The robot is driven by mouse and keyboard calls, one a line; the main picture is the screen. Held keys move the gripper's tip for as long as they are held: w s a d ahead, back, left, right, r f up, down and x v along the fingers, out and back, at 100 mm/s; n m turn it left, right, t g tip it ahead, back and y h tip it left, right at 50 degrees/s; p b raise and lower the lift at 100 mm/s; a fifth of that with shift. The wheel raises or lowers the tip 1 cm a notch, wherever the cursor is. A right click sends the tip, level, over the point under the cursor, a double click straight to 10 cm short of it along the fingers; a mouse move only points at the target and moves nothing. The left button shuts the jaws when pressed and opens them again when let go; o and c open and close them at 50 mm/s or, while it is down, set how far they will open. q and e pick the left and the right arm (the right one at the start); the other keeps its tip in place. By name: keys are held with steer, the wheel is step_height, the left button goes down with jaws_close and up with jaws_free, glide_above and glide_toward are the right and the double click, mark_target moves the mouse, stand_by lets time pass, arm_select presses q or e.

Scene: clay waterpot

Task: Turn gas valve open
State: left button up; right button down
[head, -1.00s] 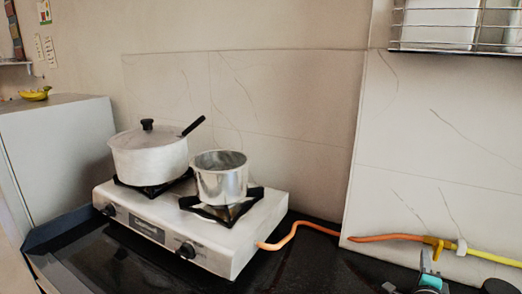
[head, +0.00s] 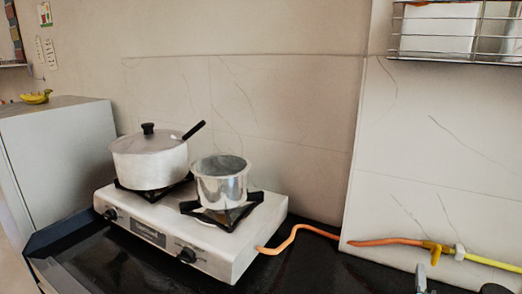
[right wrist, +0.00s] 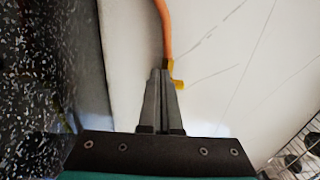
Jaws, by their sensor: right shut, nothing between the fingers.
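The gas valve (head: 433,247) is a small yellow piece on the hose line along the wall at the lower right of the head view. It also shows in the right wrist view (right wrist: 178,84), just beyond my fingertips. My right gripper (head: 421,271) is partly in the head view at the bottom edge, below and slightly left of the valve. In the right wrist view, the fingers (right wrist: 160,74) are together with nothing between them. The tips lie close to the yellow handle; whether they touch it is unclear. My left gripper is out of view.
An orange hose (head: 385,241) runs from the stove (head: 235,255) to the valve, and a yellow hose (head: 492,262) continues right. A lidded pot (head: 148,165) and a small open pot (head: 221,184) stand on the burners. A wire rack (head: 458,43) hangs at upper right.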

mark_target(436, 254)
steer(key=shift+v, duration=1.05)
steer(key=w+d+r, duration=0.2)
steer(key=w+r, duration=0.1)
steer(key=w, duration=0.2)
steer(key=shift+w+d+r, duration=0.2)
steer(key=shift+d+r, duration=0.05)
steer(key=shift+d, duration=0.1)
steer(key=shift+s+d+f, duration=0.25)
steer(key=shift+s+d, duration=0.05)
steer(key=shift+d, duration=0.15)
stand_by(1.1)
steer(key=shift+f, duration=0.2)
